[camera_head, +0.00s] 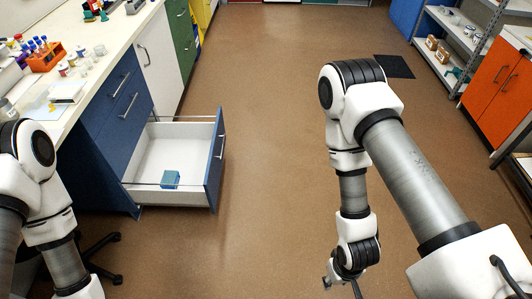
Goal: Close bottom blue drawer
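The bottom blue drawer (215,160) is pulled out from the blue cabinet at the left. It stands open over the floor, with its blue front facing right and its white inside showing. A small teal box (170,179) lies in it near the front side wall. My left arm is at the left edge, and its gripper is outside the picture. My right arm reaches down at the right of centre, well apart from the drawer. Only a small part of the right gripper (328,283) shows at the bottom edge, and its fingers cannot be made out.
The white bench top (110,35) at the left carries an orange tube rack (46,57) and small jars. Upper blue drawers (122,92) are shut. The brown floor between drawer and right arm is clear. A black chair base (100,245) stands at lower left. Orange cabinets (497,85) stand right.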

